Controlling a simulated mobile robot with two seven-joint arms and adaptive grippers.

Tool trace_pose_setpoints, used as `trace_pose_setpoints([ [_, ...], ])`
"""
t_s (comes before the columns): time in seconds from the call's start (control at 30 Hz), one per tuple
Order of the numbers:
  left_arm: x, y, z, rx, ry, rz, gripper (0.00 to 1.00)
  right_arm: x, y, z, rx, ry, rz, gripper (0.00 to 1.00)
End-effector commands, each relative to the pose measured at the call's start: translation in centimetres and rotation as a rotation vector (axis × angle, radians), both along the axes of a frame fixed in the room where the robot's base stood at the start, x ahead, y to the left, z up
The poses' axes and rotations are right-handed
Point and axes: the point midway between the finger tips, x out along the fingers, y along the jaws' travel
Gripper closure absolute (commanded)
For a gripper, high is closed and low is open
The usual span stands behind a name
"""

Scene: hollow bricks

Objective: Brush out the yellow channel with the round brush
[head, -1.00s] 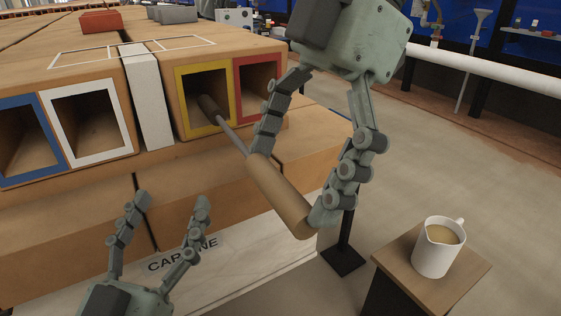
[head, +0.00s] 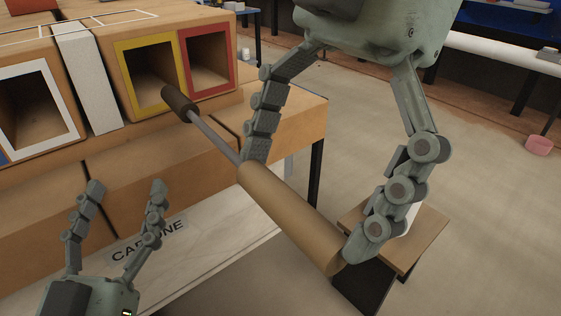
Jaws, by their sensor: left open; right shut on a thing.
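The round brush has a dark cylindrical head (head: 178,98), a thin grey rod (head: 213,137) and a tan handle (head: 290,215). My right gripper (head: 305,203) is shut on the handle, in front of the bricks. The brush head lies at the lower right of the yellow-framed channel's mouth (head: 126,80), overlapping its frame in the picture; it looks to be at or just outside the opening. The visible inside of the channel looks brown and bare. My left gripper (head: 127,190) is open and empty, low in front of the bricks.
A red-framed channel (head: 233,62) adjoins on the right. A white block (head: 88,78) and a white-framed channel (head: 74,118) are on the left. A small wooden stand (head: 425,240) is behind my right gripper, which mostly hides a white cup there.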

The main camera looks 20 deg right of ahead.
Motion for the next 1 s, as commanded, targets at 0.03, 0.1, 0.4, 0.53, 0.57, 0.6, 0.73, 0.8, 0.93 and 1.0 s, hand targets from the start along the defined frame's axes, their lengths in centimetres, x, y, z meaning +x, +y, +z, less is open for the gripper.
trace_pose_setpoints([
  [0.03,0.0,0.0,0.0,0.0,0.0,0.0,0.34,-0.4,-0.1,0.1,0.002,-0.003,0.0,0.29],
  [0.1,0.0,0.0,0.0,0.0,0.0,0.0,0.34,-0.9,-0.3,0.0,0.002,-0.002,0.001,0.29],
  [0.4,0.0,0.0,0.1,0.0,0.0,0.0,0.34,-3.1,-1.1,0.1,0.002,-0.003,0.0,0.29],
  [0.53,0.0,0.0,0.2,0.0,0.0,0.0,0.34,-3.7,-1.3,0.0,0.002,-0.002,0.0,0.29],
  [0.57,0.0,0.0,0.2,0.0,0.0,0.0,0.34,-3.8,-1.3,0.0,0.002,-0.002,0.0,0.29],
  [0.6,0.0,0.0,0.2,0.0,0.0,0.0,0.34,-3.8,-1.4,0.0,0.002,-0.002,0.0,0.29],
  [0.73,0.0,0.0,0.1,0.0,0.0,0.0,0.34,-3.8,-1.4,0.0,0.001,-0.001,0.0,0.29],
  [0.8,0.0,0.0,0.1,0.0,0.0,0.0,0.34,-3.8,-1.4,0.0,0.001,-0.001,0.0,0.29],
  [0.93,0.0,0.0,0.1,0.0,0.0,0.0,0.34,-3.6,-1.3,0.0,0.001,-0.001,0.0,0.29],
  [1.0,0.0,0.0,0.1,0.0,0.0,0.0,0.34,-3.2,-1.1,0.0,0.001,0.001,-0.002,0.29],
])
